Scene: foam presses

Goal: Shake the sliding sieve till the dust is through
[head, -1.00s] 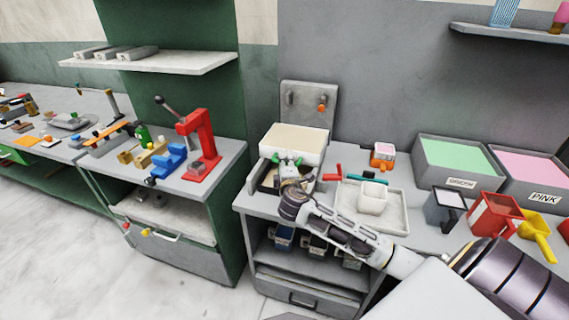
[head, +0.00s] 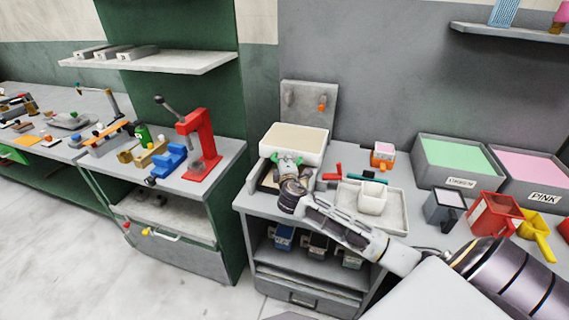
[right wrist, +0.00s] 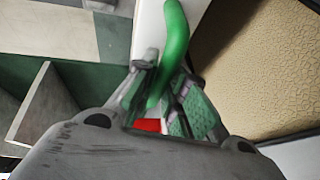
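The sieve (head: 295,128) is a white-rimmed box with a tan layer inside, at the back of the middle bench. Its tan bed also shows at the right in the right wrist view (right wrist: 262,62). A green curved handle (right wrist: 174,45) stands at its near side. My right gripper (right wrist: 165,100) has its fingers on both sides of this handle, shut on it. In the head view my right gripper (head: 288,166) is at the sieve's front edge. A dark-walled tray (head: 266,182) below is partly hidden by my wrist. My left gripper is out of view.
A pale tray (head: 393,218) with a white cup (head: 372,199) stands right of the sieve. Green (head: 455,160) and pink (head: 528,172) bins and coloured scoops are farther right. A grey panel (head: 310,105) stands behind. A red press (head: 197,145) is on the left bench.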

